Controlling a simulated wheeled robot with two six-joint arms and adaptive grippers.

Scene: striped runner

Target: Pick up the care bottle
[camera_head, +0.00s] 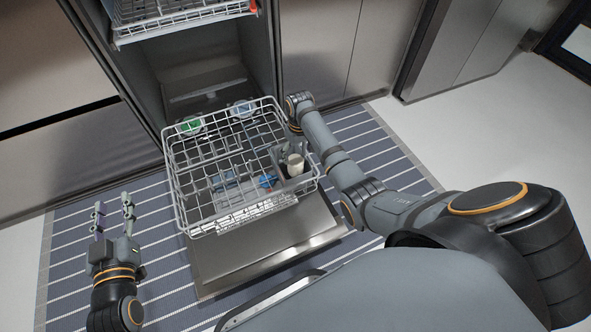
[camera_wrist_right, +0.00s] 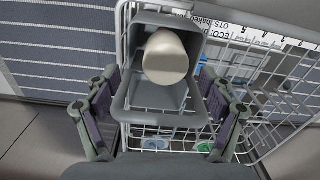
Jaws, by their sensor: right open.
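A cream-white bottle (camera_head: 295,164), which I take to be the care bottle, stands in a grey basket (camera_head: 281,165) at the right side of the dishwasher's lower rack. In the right wrist view the bottle (camera_wrist_right: 165,58) shows end-on inside the grey basket (camera_wrist_right: 150,117). My right gripper (camera_wrist_right: 160,76) is open, its fingers on either side of the basket in that picture. I cannot tell any contact; nothing is between the fingertips but the view of the basket. The right fingers are not clear in the head view. My left gripper (camera_head: 112,206) is open and empty over the runner.
The wire lower rack (camera_head: 190,232) is pulled out above the open dishwasher door (camera_head: 265,248). It holds green (camera_head: 191,126) and pale blue (camera_head: 243,108) items. The upper rack (camera_head: 180,24) is above. The striped runner (camera_head: 75,255) is clear around my left gripper.

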